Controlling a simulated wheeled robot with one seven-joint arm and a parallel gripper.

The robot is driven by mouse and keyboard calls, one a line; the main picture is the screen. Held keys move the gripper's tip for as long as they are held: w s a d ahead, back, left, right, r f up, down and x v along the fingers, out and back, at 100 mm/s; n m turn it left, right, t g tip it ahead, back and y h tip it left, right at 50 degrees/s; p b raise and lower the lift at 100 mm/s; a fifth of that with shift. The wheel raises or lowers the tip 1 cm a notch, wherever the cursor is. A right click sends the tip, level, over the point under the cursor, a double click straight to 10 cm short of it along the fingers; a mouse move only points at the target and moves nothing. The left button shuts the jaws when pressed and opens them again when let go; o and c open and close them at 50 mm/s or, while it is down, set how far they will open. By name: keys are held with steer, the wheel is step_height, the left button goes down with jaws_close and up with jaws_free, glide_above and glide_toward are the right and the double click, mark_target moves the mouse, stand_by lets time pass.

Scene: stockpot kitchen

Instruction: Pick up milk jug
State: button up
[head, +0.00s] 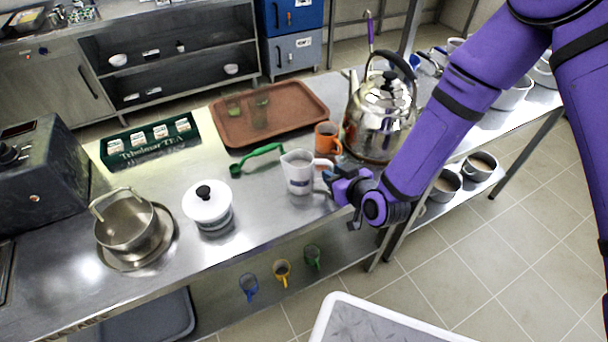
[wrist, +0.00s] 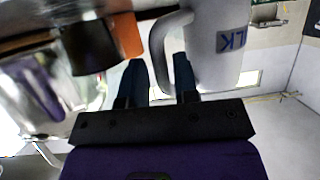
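The white milk jug (head: 298,173) stands upright on the steel counter, with dark lettering on its side and its handle to the right. My gripper (head: 330,181) is at the handle side of the jug. In the wrist view the jug (wrist: 218,50) fills the upper right, with part of its lettering showing. My gripper's two dark fingers (wrist: 160,82) are apart there, with the jug's handle (wrist: 158,50) between them. The right finger appears to pass into the handle loop. I cannot tell whether either finger touches the handle.
An orange mug (head: 327,138) stands just behind the jug, with a large steel kettle (head: 383,115) to its right. A green scoop (head: 258,158) lies to the left. A brown tray (head: 270,112) lies behind, and a white lidded pot (head: 207,205) stands further left.

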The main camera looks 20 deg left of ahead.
steer(key=shift+w+a+f, duration=0.1)
steer(key=shift+w+a, duration=0.1)
jaws_close()
